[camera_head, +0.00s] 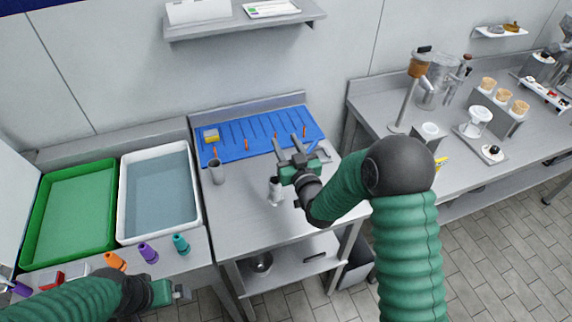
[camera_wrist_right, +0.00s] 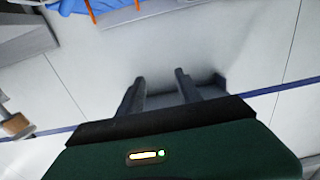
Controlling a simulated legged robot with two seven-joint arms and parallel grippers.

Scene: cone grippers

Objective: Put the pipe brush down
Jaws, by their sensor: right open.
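My right gripper (camera_head: 287,146) is over the front part of the blue mat (camera_head: 235,152) on the middle table. Its two fingers are apart, and the right wrist view (camera_wrist_right: 160,90) shows nothing between them. Several slim orange-ended items, which look like pipe brushes, lie along the mat; one orange end (camera_head: 304,130) is just right of the fingers. Orange rods (camera_wrist_right: 90,12) also show at the top of the right wrist view, apart from the fingers. I cannot tell which is the task's brush. My left gripper (camera_head: 183,291) is low at the left; its opening is unclear.
A grey cup (camera_head: 217,172) and a metal cylinder (camera_head: 275,190) stand on the middle table. The table front is mostly clear.

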